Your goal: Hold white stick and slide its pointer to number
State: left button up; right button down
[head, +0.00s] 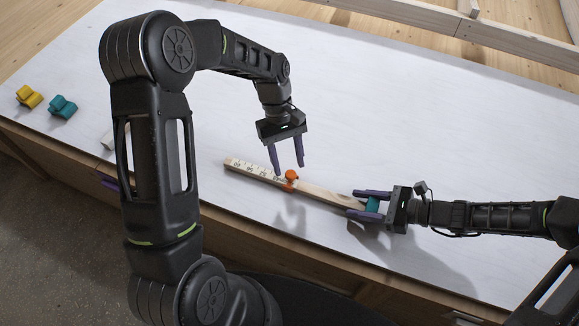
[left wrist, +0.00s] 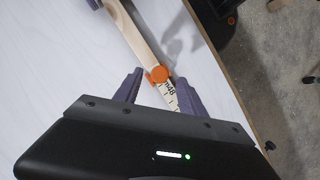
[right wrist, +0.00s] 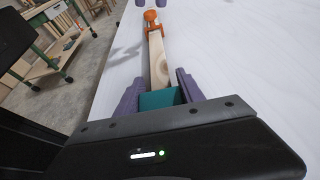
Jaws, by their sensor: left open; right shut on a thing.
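The white stick (head: 318,193) is a long pale bar with a number scale on its left part. It lies on or just above the white tabletop. An orange pointer (head: 291,177) with a round knob sits around the stick near the right end of the scale; it also shows in the left wrist view (left wrist: 158,75). My right gripper (head: 372,203) is shut on the stick's right end, at a teal part (right wrist: 160,99). My left gripper (head: 287,170) is open and empty, its fingers pointing down just beside the pointer.
A yellow piece (head: 29,96) and a teal piece (head: 63,106) lie at the table's left. The white tabletop (head: 400,110) behind the stick is clear. The table's wooden front edge is close.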

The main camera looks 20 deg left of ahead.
aim_at(291, 179)
pick_arm(q)
jog(key=shift+x, duration=1.2)
grip_shut()
dwell(0.6)
